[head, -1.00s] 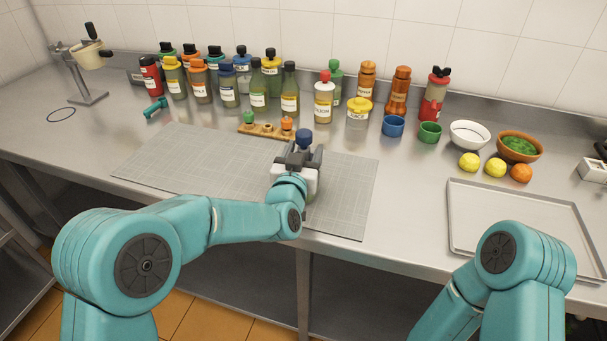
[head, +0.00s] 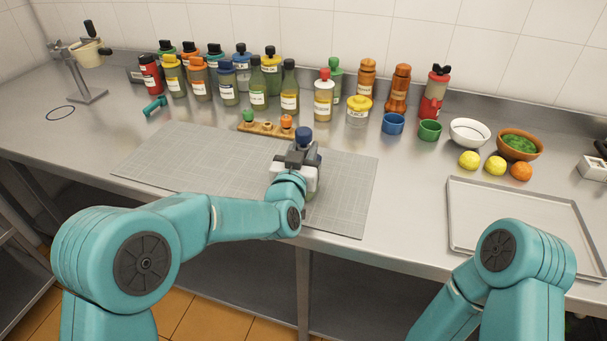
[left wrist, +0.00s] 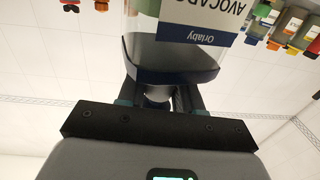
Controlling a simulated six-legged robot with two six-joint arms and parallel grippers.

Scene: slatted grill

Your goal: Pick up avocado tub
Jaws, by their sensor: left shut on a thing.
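The avocado tub (head: 309,178) stands on the grey mat at the middle front of the counter, with a dark blue top. In the left wrist view the tub (left wrist: 185,58) fills the space ahead of my fingers, clear-walled with a dark blue rim and an upside-down "AVOCADO" label. My left gripper (head: 297,157) is shut on the tub, its dark fingers on the upper part. The left wrist view shows the fingers (left wrist: 158,95) close against the tub's blue part. Whether the tub touches the mat is hard to tell. My right gripper is out of view; only my right arm shows.
The grey mat (head: 190,165) is mostly bare. A wooden holder (head: 262,131) with small stoppers stands behind the gripper. Several bottles line the back wall. A yellow-lidded jar (head: 358,112), blue cup (head: 393,125) and green cup (head: 429,131) stand right. An empty tray (head: 515,225) lies front right.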

